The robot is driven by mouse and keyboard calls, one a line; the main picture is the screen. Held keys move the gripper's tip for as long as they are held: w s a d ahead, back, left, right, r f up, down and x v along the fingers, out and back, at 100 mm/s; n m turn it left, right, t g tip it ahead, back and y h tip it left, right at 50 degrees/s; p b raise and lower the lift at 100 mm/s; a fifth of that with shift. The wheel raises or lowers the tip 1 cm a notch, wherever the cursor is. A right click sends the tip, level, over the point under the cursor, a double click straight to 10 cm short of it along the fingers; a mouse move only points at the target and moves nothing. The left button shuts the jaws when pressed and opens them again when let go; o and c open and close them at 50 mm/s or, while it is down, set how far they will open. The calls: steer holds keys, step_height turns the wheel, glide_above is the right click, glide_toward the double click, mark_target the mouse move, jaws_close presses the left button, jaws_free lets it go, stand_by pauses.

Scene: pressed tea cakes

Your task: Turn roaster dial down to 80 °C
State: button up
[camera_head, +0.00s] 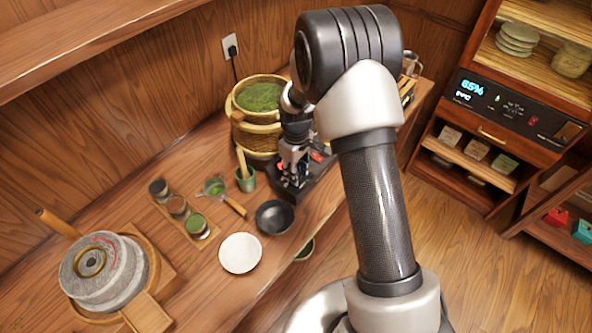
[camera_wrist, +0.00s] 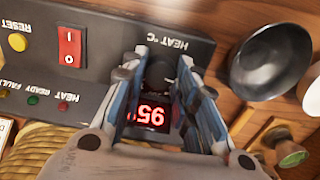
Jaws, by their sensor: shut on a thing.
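The roaster's dark control panel (camera_wrist: 100,45) appears upside down in the wrist view, with a "HEAT °C" label. My gripper (camera_wrist: 158,68) has its two blue-grey fingers on either side of the black dial (camera_wrist: 160,76) under that label, shut on it. The fingers and palm hide part of the dial. A red display (camera_wrist: 152,112) between the fingers seems to read 95, partly covered. In the head view, my gripper (camera_head: 292,165) reaches down to the black roaster base (camera_head: 298,192), and the dial is hidden there.
A red rocker switch (camera_wrist: 70,48) and yellow reset button (camera_wrist: 17,42) share the panel. A black bowl (camera_head: 275,217) and white plate (camera_head: 240,253) stand close by. A basket of green leaves (camera_head: 260,97) is behind. A stone mill (camera_head: 100,270) stands at far left.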

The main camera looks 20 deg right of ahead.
steer(key=o, duration=0.8)
step_height(320, 180, up, 12)
stand_by(0.4)
